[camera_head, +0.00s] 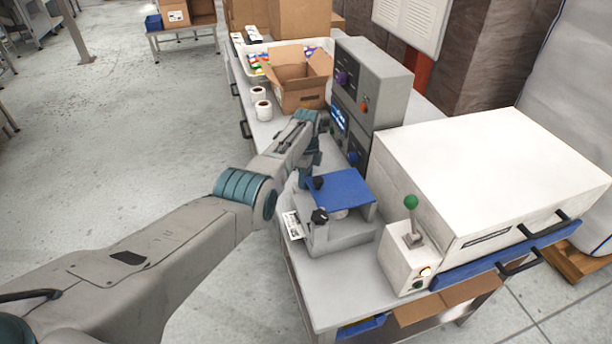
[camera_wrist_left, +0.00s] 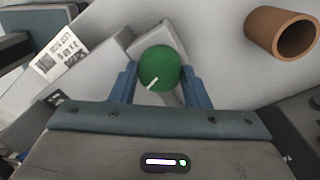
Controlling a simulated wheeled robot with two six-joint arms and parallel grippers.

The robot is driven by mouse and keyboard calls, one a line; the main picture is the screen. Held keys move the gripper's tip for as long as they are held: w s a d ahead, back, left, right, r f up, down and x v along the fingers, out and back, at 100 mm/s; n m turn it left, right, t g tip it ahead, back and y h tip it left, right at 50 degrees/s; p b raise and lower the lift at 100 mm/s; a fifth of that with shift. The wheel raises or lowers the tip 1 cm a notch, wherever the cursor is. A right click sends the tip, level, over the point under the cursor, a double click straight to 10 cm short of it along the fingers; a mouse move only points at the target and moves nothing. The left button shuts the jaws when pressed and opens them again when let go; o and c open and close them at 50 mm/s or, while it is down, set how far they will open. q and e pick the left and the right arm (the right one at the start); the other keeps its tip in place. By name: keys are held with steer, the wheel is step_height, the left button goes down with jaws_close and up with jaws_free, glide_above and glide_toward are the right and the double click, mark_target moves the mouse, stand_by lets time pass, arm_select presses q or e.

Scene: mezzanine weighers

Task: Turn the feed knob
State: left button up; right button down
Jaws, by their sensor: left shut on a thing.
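A round green knob (camera_wrist_left: 160,68) with a short white pointer line shows in the left wrist view. It sits on a grey fitting. My left gripper (camera_wrist_left: 158,88) is shut on it, with one blue finger on each side. The white line points down and to the left in that view. In the head view, my left arm reaches over the bench to the front of the grey control box (camera_head: 382,77), and its wrist hides the held knob. My right gripper is not in view.
The box front also carries a purple knob (camera_head: 341,78), a red knob (camera_head: 364,105) and a lit screen (camera_head: 339,120). A scale with a blue plate (camera_head: 342,190) stands nearer. A green-balled lever (camera_head: 411,201) and a white machine (camera_head: 490,165) stand right. An open carton (camera_head: 300,93) lies behind.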

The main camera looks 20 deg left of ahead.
arm_select(q)
steer(key=shift+w+r+m, duration=0.15)
steer(key=shift+r+m, duration=0.1)
steer(key=shift+m, duration=0.85)
steer(key=o, duration=1)
steer(key=shift+f, duration=0.1)
